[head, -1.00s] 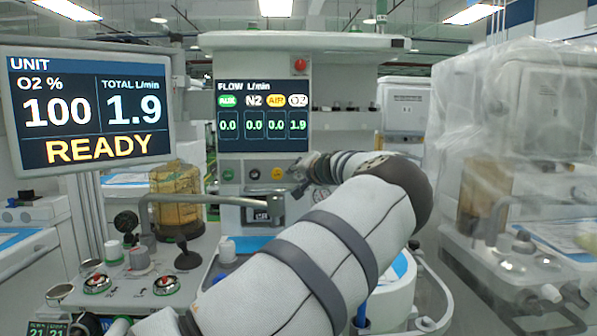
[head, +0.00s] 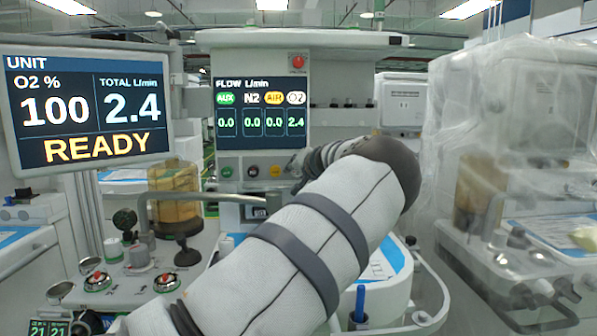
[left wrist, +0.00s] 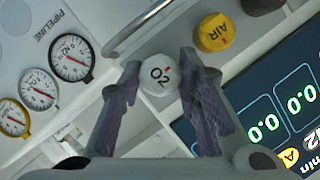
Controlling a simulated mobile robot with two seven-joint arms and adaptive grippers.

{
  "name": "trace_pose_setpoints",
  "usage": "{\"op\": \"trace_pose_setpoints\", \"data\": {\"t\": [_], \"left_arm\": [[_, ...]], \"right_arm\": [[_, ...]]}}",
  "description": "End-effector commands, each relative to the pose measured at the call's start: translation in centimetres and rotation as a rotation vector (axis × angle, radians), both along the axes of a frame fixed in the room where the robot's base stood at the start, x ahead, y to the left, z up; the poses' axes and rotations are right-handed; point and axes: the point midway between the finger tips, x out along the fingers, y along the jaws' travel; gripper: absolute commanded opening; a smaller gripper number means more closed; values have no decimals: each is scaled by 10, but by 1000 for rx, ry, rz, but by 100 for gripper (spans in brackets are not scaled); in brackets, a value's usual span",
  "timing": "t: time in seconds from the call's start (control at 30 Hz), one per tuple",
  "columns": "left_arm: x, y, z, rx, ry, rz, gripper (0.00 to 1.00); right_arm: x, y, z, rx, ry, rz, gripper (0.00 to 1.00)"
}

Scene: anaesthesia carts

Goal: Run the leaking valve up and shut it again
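The white O2 knob (left wrist: 158,75), with a red mark, sits between the fingers of my left gripper (left wrist: 160,80) in the left wrist view. In the head view my left arm hides the knob and most of the gripper. The flow screen (head: 262,115) reads 0.0 for AUX, N2 and AIR, and 2.4 for O2. The unit monitor (head: 90,105) reads O2 100 %, total 2.4 L/min, READY. My right gripper is not in view.
A yellow AIR knob (left wrist: 213,33) stands beside the right finger. Pipeline gauges (left wrist: 38,90) and a metal rail (left wrist: 150,25) are close by. A plastic-covered cart (head: 520,130) stands at the right. A red button (head: 298,62) is above the flow screen.

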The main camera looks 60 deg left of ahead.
Motion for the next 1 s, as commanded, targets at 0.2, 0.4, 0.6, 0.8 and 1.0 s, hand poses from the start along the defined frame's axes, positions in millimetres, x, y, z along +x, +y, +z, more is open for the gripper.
{"op": "trace_pose_setpoints", "data": {"t": [0.2,0.4,0.6,0.8,1.0], "left_arm": [[0,0,0,0,1,0,38],[0,-12,4,0,1,-2,38],[-8,-62,21,2,0,-2,38],[-14,-102,33,1,1,-1,38],[-17,-114,37,1,1,-1,38]], "right_arm": [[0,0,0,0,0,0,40],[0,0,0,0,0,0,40],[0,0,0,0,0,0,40],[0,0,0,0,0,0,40],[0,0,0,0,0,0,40]]}}
